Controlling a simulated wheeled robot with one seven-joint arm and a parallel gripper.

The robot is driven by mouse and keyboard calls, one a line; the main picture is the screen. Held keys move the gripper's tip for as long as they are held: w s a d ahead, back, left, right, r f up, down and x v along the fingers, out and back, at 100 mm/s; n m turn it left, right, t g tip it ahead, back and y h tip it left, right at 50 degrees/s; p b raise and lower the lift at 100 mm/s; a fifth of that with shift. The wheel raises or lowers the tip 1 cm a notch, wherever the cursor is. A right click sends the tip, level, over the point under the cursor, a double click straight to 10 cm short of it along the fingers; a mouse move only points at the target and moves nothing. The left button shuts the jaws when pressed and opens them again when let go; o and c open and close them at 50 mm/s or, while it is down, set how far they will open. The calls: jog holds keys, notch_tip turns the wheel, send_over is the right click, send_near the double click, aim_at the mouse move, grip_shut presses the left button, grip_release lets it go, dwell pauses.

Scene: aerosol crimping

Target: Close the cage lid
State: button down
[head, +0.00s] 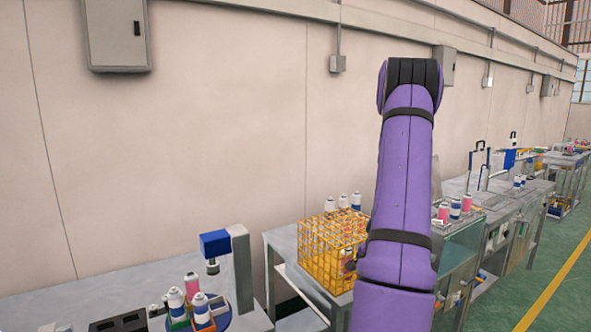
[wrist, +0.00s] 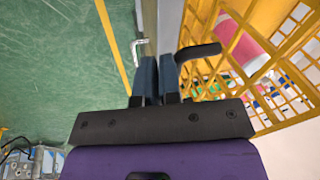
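The yellow wire cage (head: 312,262) stands on a grey table in the head view, partly behind my purple arm. Its top edge shows, but I cannot tell how far its lid is open. In the wrist view, yellow cage bars (wrist: 258,22) fill the right side, with a pink and white can (wrist: 243,45) behind them. My gripper (wrist: 158,62) has its two dark blue fingers together, with nothing visible between them. A bent black handle (wrist: 200,51) lies just right of the fingers; I cannot tell whether they touch. My gripper is hidden in the head view.
A blue-topped crimping machine (head: 216,242) and several cans (head: 176,300) stand on the left bench. More cans (head: 455,208) stand right of my arm. A wall runs behind the benches. Green floor (head: 570,290) lies open at right.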

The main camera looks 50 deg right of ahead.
jog(key=shift+a+f, duration=0.3)
jog(key=shift+f, duration=0.05)
jog(key=s+a+r, duration=0.4)
jog(key=s+r, duration=0.2)
jog(key=s, duration=0.3)
jog(key=shift+s, duration=0.35)
dwell(0.3)
jog(key=w+a+r+n+t, duration=0.1)
jog(key=w+a+r+n, duration=0.4)
jog(key=w+a+r, duration=0.5)
jog(key=w+a+r+n+t, duration=0.1)
jog(key=w+a+r+n, duration=0.4)
jog(key=w+a+r, duration=0.45)
jog(key=s+a+r+n, duration=0.3)
jog(key=s+a, duration=0.1)
jog(key=a, duration=0.3)
jog(key=s+a+r+n+y, duration=0.1)
jog(key=s+a+r+n, duration=0.1)
jog(key=a, duration=0.6)
jog(key=s+a+r+n, duration=0.3)
jog(key=s+a, duration=0.3)
jog(key=a, duration=0.2)
jog(key=shift+s+r+n+t+y, duration=0.3)
jog(key=shift+r+n+y, duration=0.1)
jog(key=shift+n, duration=0.2)
